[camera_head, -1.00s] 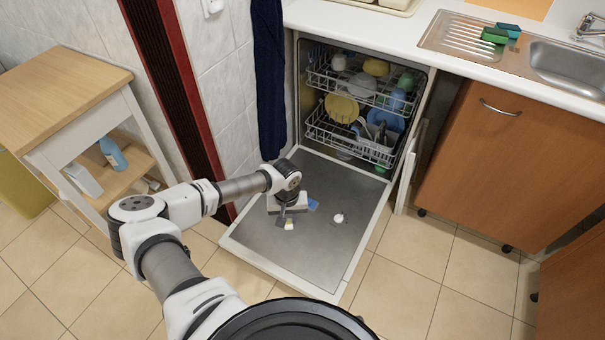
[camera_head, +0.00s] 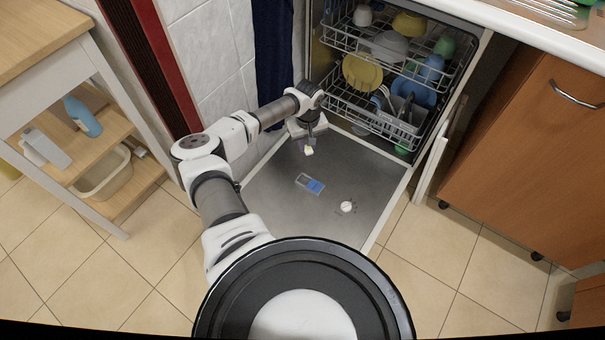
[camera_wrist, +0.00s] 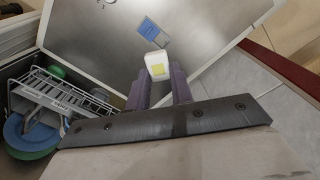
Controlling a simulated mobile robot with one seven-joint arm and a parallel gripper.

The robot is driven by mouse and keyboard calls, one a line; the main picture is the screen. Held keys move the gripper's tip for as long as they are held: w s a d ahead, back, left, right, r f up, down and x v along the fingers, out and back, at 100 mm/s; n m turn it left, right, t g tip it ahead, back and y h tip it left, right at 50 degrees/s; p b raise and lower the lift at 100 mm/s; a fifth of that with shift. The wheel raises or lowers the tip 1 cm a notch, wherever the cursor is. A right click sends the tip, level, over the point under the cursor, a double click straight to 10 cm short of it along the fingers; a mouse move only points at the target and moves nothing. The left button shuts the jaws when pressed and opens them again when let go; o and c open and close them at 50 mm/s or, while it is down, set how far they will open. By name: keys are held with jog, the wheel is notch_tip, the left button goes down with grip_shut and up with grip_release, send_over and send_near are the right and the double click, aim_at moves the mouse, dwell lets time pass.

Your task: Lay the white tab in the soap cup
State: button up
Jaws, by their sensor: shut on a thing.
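The white tab (camera_wrist: 156,60), with a yellow patch, is between the fingers of my gripper (camera_wrist: 158,88) in the wrist view. In the head view my gripper (camera_head: 310,140) is shut on the tab (camera_head: 308,150) and holds it over the open dishwasher door, on the rack side of the soap cup. The soap cup (camera_head: 310,184) is a small grey and blue rectangle set in the door. It also shows in the wrist view (camera_wrist: 153,32), just beyond the tab and apart from it in the picture. The exact height of the tab is hard to tell.
The dishwasher door (camera_head: 275,215) lies open and is otherwise clear apart from a round white cap (camera_head: 347,207). Racks with dishes (camera_head: 375,100) stand behind it. A wooden shelf cart (camera_head: 75,110) is at left, an orange-brown cabinet (camera_head: 530,160) at right.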

jog(key=shift+w+a+f+n+b, duration=0.3)
jog(key=shift+w+f+n+b, duration=0.7)
jog(key=shift+f+b, duration=3.1)
jog(key=shift+w+a+f+n+b, duration=0.25)
jog(key=shift+w+f+n+b, duration=0.75)
jog(key=shift+f+b, duration=3.1)
jog(key=shift+w+a+f+n+b, duration=0.35)
jog(key=shift+f+n+b, duration=1.75)
jog(key=shift+f, duration=3.35)
jog(key=shift+m+b, duration=0.6)
jog(key=o, duration=1)
jog(key=shift+o, duration=0.2)
jog(key=shift+r, duration=0.1)
notch_tip(320, 180, up, 14)
jog(key=p, duration=0.4)
jog(key=shift+d, duration=0.1)
